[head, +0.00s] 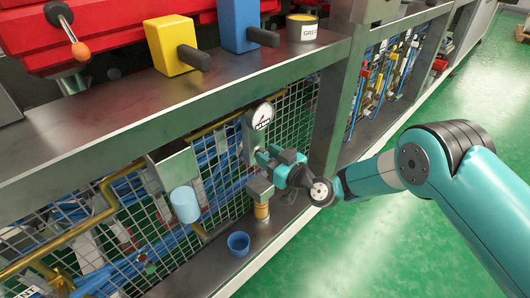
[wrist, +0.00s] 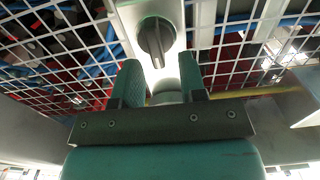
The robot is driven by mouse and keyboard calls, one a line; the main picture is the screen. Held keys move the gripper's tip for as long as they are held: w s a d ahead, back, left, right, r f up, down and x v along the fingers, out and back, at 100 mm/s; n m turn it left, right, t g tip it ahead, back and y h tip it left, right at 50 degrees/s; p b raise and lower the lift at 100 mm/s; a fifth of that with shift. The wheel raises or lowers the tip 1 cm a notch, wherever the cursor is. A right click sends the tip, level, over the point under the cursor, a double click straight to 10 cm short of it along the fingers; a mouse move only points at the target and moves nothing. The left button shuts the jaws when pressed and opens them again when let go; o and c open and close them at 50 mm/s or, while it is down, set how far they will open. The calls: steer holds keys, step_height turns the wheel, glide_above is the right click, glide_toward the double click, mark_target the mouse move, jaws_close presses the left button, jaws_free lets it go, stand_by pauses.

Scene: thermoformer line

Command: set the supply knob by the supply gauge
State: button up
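The supply gauge (head: 262,115) is a round white dial with a dark needle, on top of a grey upright plate (head: 249,136) in front of the wire mesh. A dark grey round knob (wrist: 156,38) with a raised grip bar shows in the wrist view, its bar pointing down the picture. My gripper (head: 262,158) is at the plate below the gauge and hides the knob in the head view. In the wrist view my gripper (wrist: 160,62) is open, its two green fingers apart either side of the bar's lower end. I see no clear contact.
A metal shelf (head: 180,105) runs above, with yellow (head: 168,45) and blue (head: 240,25) blocks and a grease tin (head: 303,28). Below are a hanging light-blue cup (head: 185,205), a small blue cup (head: 238,243) and an amber cylinder (head: 262,210). Green floor (head: 400,250) is clear at right.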

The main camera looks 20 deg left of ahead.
steer(key=shift+x, duration=0.85)
jaws_close()
